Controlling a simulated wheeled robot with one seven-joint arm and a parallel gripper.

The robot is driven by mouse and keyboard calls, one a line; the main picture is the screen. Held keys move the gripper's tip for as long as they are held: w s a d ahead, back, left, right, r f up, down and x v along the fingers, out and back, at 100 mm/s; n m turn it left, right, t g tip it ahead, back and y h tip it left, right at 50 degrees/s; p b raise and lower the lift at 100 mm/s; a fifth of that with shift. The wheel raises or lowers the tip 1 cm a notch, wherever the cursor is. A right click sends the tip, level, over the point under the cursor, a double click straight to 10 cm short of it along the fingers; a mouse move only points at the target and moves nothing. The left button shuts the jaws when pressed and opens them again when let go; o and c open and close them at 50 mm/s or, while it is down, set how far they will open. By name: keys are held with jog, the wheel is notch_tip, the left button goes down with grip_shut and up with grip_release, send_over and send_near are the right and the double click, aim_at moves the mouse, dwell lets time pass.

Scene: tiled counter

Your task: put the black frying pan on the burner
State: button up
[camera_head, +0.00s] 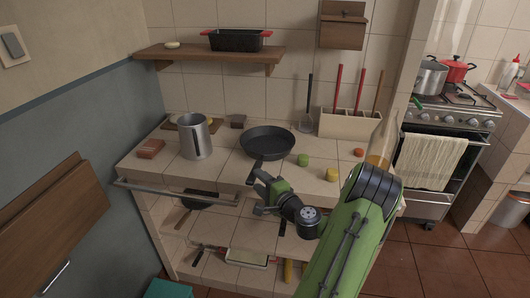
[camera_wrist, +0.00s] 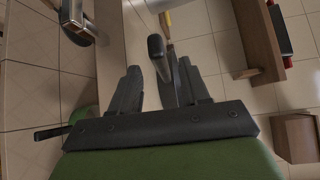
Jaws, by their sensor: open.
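The black frying pan (camera_head: 267,141) sits flat on the tiled counter, its handle pointing toward me. My gripper (camera_head: 258,175) is open at the counter's front edge, close to the handle. In the wrist view, a dark rounded bar that looks like the pan's handle (camera_wrist: 157,52) shows between the two fingers of my gripper (camera_wrist: 158,85). I cannot tell whether they touch it. The stove's burner (camera_head: 462,99) is at the far right, on a separate range, beside a grey pot (camera_head: 430,78) and a red pot (camera_head: 457,70).
A wall shelf (camera_head: 210,54) hangs above. Floor is open before the stove.

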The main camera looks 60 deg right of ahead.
aim_at(251, 174)
jog(key=x, duration=0.5)
jog(key=shift+w+a+r, duration=0.1)
jog(key=shift+w, duration=0.05)
grip_shut()
